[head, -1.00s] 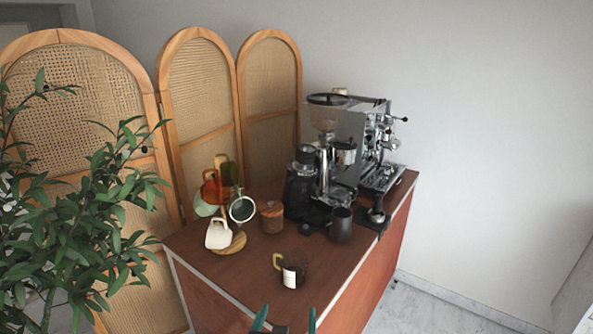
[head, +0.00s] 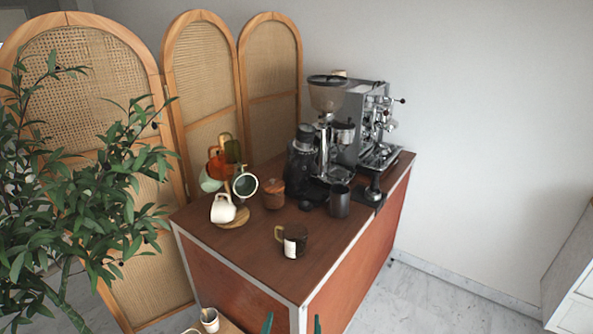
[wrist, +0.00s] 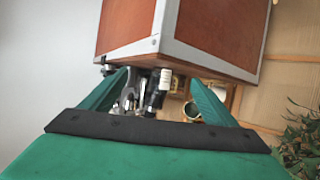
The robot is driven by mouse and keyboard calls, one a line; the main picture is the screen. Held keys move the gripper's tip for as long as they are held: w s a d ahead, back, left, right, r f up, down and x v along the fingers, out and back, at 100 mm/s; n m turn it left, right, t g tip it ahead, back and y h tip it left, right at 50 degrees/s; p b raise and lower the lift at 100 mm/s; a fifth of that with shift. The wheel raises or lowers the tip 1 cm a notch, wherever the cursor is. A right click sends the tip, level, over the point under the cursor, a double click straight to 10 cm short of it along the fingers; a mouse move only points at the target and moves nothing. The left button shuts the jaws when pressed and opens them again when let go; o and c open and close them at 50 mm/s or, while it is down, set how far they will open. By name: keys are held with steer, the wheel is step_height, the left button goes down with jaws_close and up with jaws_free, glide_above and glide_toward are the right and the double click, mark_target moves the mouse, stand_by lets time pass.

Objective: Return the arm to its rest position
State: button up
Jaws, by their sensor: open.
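My gripper (head: 292,324) shows only as two green fingertips at the bottom edge of the head view. In the wrist view my gripper (wrist: 160,92) has its two green fingers spread wide with nothing held between them. It is in front of the coffee cart (head: 240,262), below its top and clear of it. The cart (wrist: 200,25) also shows in the wrist view. The rest of my arm is out of the head view.
A dark mug (head: 292,241) with a white label stands near the cart's front. A mug tree (head: 234,215), a wooden jar (head: 272,194), a grinder (head: 328,130) and an espresso machine (head: 372,130) stand behind. A plant (head: 75,190) and a folding screen (head: 205,80) are left. The floor at right (head: 440,300) is clear.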

steer(key=s+f+n+y, duration=0.1)
steer(key=s+f, duration=0.4)
steer(key=s, duration=0.3)
steer(key=s+f, duration=0.5)
steer(key=s, duration=0.3)
steer(key=s+r+t, duration=0.1)
steer(key=s, duration=1.7)
steer(key=shift+s+d+r+t, duration=0.15)
steer(key=shift+d+r+t, duration=0.25)
steer(key=shift+d, duration=0.05)
